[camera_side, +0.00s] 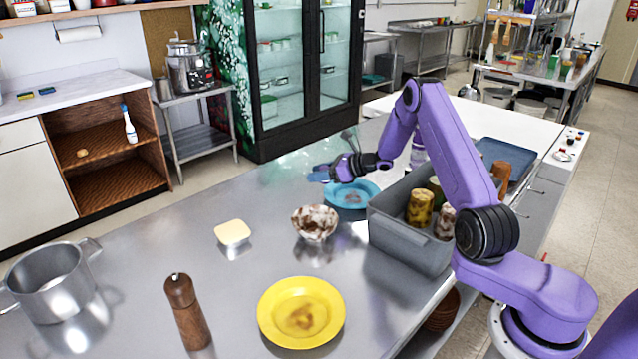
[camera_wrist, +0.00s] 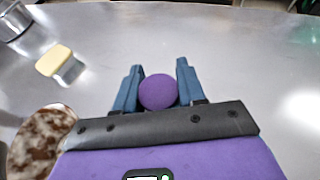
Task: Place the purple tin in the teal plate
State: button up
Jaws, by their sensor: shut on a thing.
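My gripper (camera_side: 322,173) is shut on the purple tin (camera_wrist: 158,92). In the wrist view the tin shows as a round purple shape between the two blue fingers (camera_wrist: 155,85). In the side view the tin cannot be made out clearly at the fingers. The teal plate (camera_side: 372,187) lies on the steel table, just nearer the side camera than my gripper. The fingers are beside the plate's far left edge in that view; their exact height above the table is hard to tell. The wrist view does not show the plate.
A grey bin (camera_side: 400,238) holding tins stands right of the plate. A brown-and-white bowl (camera_side: 314,223), a pale yellow block (camera_side: 232,233), a yellow plate (camera_side: 272,308), a wooden mill (camera_side: 186,312) and a steel pot (camera_side: 52,287) stand nearer. The table's far left is clear.

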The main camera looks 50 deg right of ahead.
jog(key=shift+w+f, duration=0.15)
jog(key=shift+f, duration=1.55)
jog(key=shift+f, duration=0.1)
jog(key=o, duration=1.1)
jog(key=shift+c, duration=0.2)
jog(key=shift+d, duration=0.1)
jog(key=v, duration=0.7)
jog(key=shift+s+r, duration=0.25)
